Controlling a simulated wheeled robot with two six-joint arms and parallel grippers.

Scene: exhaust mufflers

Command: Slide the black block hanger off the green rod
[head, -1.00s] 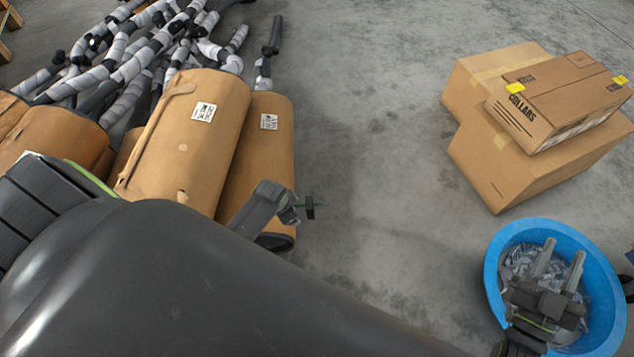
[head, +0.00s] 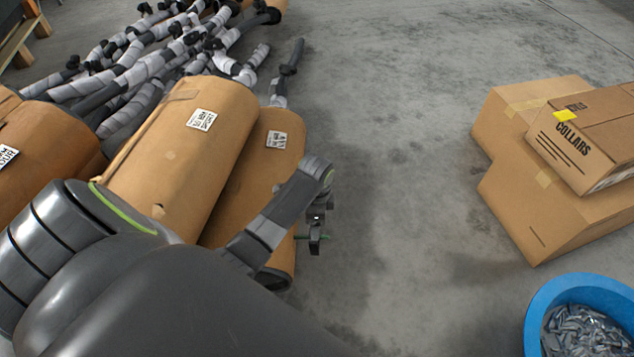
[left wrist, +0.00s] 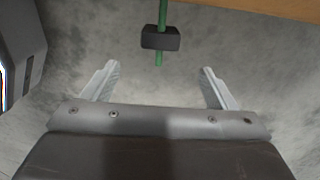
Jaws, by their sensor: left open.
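The black block hanger (left wrist: 160,38) sits on the green rod (left wrist: 162,12), with a short green end sticking out past it in the left wrist view. In the head view the black block hanger (head: 315,240) shows beside the near end of a brown muffler (head: 258,180), with bits of green at its sides. My left gripper (left wrist: 158,69) is open and empty. Its two pale fingers are spread on either side of the rod's line, and the block lies just beyond the fingertips, not touching them. My right gripper is out of view.
Wrapped pipes (head: 130,70) lie piled at the back left. Another brown muffler (head: 185,150) lies beside the first. Cardboard boxes (head: 540,190) and a blue tub (head: 535,320) of metal bits stand at the right. The floor between is clear.

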